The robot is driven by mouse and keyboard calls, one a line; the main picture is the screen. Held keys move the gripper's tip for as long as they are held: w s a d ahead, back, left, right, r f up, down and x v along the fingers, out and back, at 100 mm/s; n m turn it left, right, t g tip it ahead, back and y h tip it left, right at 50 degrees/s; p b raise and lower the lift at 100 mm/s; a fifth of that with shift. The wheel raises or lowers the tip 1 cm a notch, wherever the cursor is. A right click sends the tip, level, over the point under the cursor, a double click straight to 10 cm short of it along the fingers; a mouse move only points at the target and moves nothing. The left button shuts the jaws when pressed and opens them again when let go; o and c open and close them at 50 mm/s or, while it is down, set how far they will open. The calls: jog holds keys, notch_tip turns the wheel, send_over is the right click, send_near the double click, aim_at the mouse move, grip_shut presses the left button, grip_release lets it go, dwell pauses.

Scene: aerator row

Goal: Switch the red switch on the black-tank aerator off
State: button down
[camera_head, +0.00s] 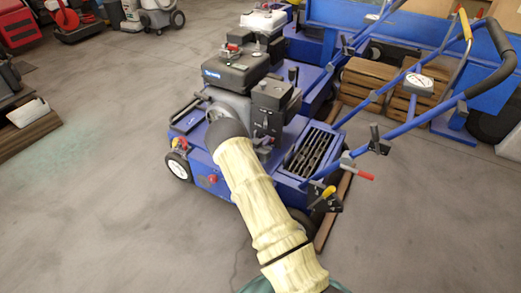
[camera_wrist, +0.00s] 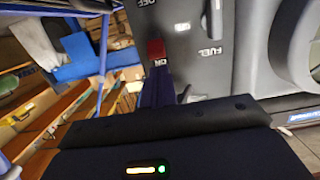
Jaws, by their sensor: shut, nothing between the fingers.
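The black-tank aerator (camera_head: 236,72) stands in the middle of the head view, with a blue deck and a dark control box (camera_head: 268,108). In the wrist view the red switch (camera_wrist: 156,48) sits on the grey panel (camera_wrist: 197,60), between an OFF label at the top and an ON label below it. My gripper (camera_wrist: 157,76) is shut and empty, its dark fingertips right by the ON end of the switch. I cannot tell whether they touch it or which way the switch is tipped. In the head view my arm hides the fingers.
Blue handlebars (camera_head: 410,125) with levers and a gauge (camera_head: 418,84) rise on the right. Another blue machine (camera_head: 305,75) stands close behind, with wooden crates (camera_head: 367,83) beyond. A FUEL label and grey cover (camera_wrist: 256,45) lie right of the switch.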

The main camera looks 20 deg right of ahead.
jog(key=shift+b+x, duration=0.35)
jog(key=shift+x, duration=1.05)
jog(key=shift+s+a+f+p, duration=0.25)
jog(key=shift+a+f+p, duration=0.15)
jog(key=shift+f, duration=0.25)
jog(key=s+a+f+p, duration=0.1)
jog(key=s+a, duration=0.5)
jog(key=a, duration=0.1)
jog(key=shift+a+f+p, duration=0.3)
jog(key=shift+a+p, duration=0.05)
jog(key=shift+p, duration=0.05)
jog(key=shift+s, duration=0.1)
